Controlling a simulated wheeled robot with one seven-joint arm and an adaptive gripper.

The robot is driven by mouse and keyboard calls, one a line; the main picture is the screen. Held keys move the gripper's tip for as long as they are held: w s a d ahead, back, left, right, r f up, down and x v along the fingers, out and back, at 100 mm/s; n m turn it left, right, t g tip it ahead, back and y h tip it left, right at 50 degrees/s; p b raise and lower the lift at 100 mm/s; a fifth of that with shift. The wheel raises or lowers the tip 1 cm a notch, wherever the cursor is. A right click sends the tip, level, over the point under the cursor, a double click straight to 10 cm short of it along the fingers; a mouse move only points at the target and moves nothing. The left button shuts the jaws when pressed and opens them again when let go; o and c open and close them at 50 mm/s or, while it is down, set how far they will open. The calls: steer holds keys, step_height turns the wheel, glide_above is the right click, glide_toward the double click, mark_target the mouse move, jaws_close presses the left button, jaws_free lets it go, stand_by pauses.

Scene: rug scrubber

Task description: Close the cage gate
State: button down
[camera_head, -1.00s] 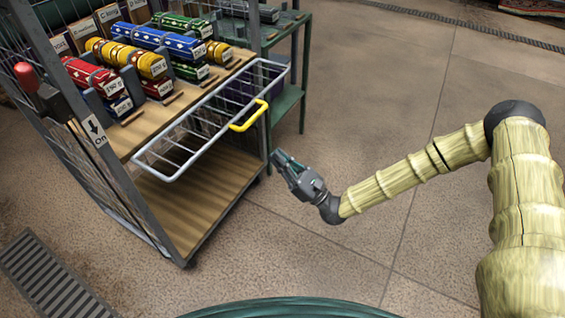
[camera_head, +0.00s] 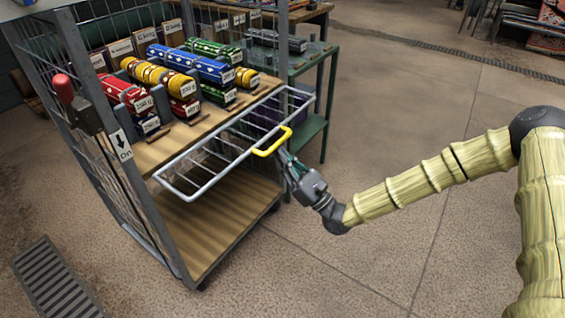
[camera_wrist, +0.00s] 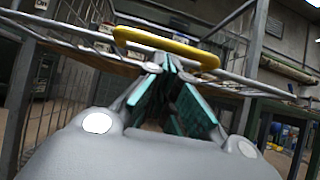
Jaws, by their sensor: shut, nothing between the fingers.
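The cage gate (camera_head: 196,191) is a grey wire panel with a yellow handle (camera_head: 272,142). It is lowered and sticks out roughly level from the front of the wheeled cage (camera_head: 172,222). The gripper is shut and holds nothing.
The cage shelf carries several rolled bundles in red, yellow, blue and green (camera_head: 190,72). A red-knobbed lever (camera_head: 63,90) with an "On" sign is on the left side. A green table (camera_head: 312,122) stands behind. A floor drain (camera_head: 52,282) lies at lower left. Floor to the right is clear.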

steer(key=shift+r, duration=0.15)
steer(key=shift+s+d+r+p, duration=0.1)
steer(key=shift+r+p, duration=0.25)
steer(key=shift+p, duration=0.65)
